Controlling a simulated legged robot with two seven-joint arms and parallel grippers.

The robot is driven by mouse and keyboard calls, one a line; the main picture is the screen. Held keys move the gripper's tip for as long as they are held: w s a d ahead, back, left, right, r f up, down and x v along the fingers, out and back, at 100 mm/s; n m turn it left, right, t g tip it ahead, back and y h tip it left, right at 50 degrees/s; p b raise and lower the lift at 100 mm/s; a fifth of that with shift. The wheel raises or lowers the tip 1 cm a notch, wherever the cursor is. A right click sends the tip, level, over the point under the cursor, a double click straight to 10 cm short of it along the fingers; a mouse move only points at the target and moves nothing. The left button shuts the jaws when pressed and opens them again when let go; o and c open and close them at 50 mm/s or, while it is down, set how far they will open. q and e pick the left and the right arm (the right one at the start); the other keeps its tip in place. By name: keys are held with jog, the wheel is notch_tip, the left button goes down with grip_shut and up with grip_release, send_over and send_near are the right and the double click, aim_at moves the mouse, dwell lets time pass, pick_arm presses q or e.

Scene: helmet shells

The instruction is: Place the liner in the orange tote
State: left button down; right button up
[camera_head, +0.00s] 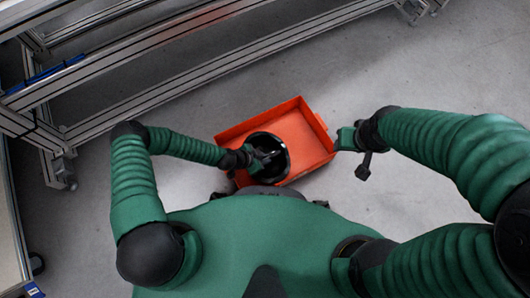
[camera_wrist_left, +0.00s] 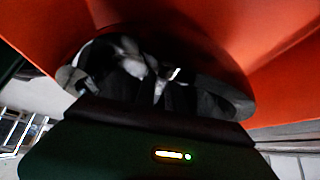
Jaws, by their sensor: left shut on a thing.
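The orange tote (camera_head: 306,149) sits low in front of my body in the head view; its orange walls (camera_wrist_left: 215,22) fill the top of the left wrist view. The liner (camera_head: 283,163) is a dark, round, hollow shell over the tote's left part. In the left wrist view the liner (camera_wrist_left: 235,98) is dark and partly hidden by my wrist. My left gripper (camera_head: 262,156) is shut on the liner; its fingertips are hard to make out. Whether the liner touches the tote floor cannot be told. My right gripper (camera_head: 352,152) is beside the tote's right edge, apart from the liner.
A metal frame rack (camera_head: 190,80) runs across the top left. A table edge (camera_head: 14,240) shows at the lower left. The grey floor (camera_head: 400,65) is clear at the upper right.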

pick_arm(q)
jog(key=c, duration=1.4)
grip_release()
jog(key=shift+f, duration=0.1)
